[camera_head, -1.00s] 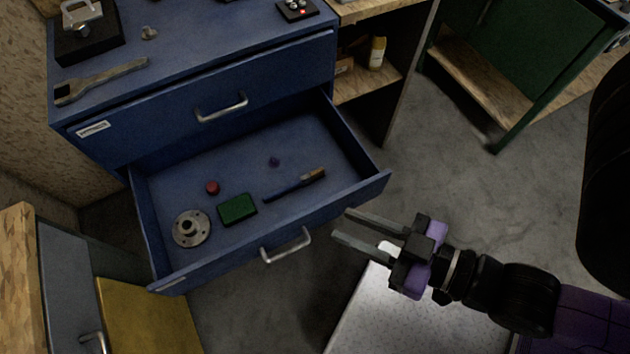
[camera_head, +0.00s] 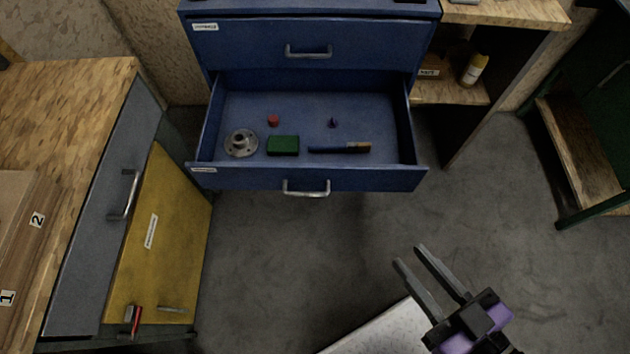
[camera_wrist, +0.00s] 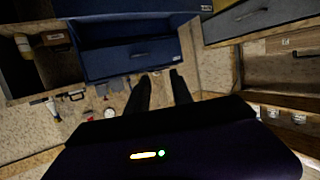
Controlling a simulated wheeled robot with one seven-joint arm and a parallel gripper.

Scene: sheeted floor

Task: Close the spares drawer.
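The blue cabinet's lower drawer (camera_head: 250,180) is pulled well out, and I take it as the spares drawer; its small label is too blurred to read. It holds a grey flanged disc, a green block, a red piece, a small dark blue piece and a blue-handled brush. Its silver handle (camera_head: 306,188) is on the front panel. My gripper (camera_head: 410,255) is open and empty, right of and nearer than the drawer front, apart from it. In the wrist view, the open fingers (camera_wrist: 160,82) show with nothing between them, and blue cabinet fronts (camera_wrist: 115,62) lie beyond.
The upper blue drawer (camera_head: 250,45) is shut. A wooden-topped bench with a yellow door (camera_head: 160,250) stands at left. A shelf (camera_head: 450,92) with a yellow bottle (camera_head: 474,69) is right of the cabinet, and a green bench (camera_head: 580,215) farther right. Grey floor in front of the drawer is clear.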

